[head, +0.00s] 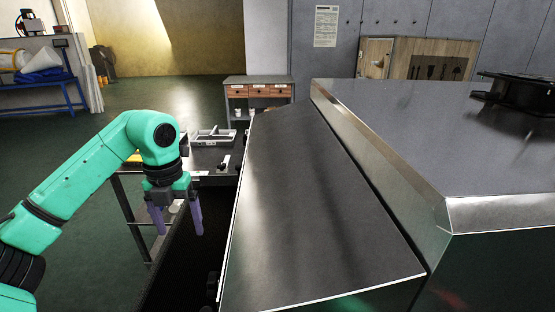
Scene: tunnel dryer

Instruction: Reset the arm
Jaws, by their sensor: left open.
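My left arm, green with black joints, comes in from the left in the head view. My left gripper (176,220) hangs pointing down, with its two purple fingers apart. It is open, and I see nothing held between the fingers. It is in front of a dark table and to the left of the sloped metal panel (310,215) of a large machine. A gap shows between the gripper and the panel. My right gripper is not in view.
The machine's flat metal top (400,130) fills the right, with a black device (520,92) on it. A grey tray (212,137) lies on the dark table (208,160) behind my gripper. A drawer cabinet (258,90) stands farther back.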

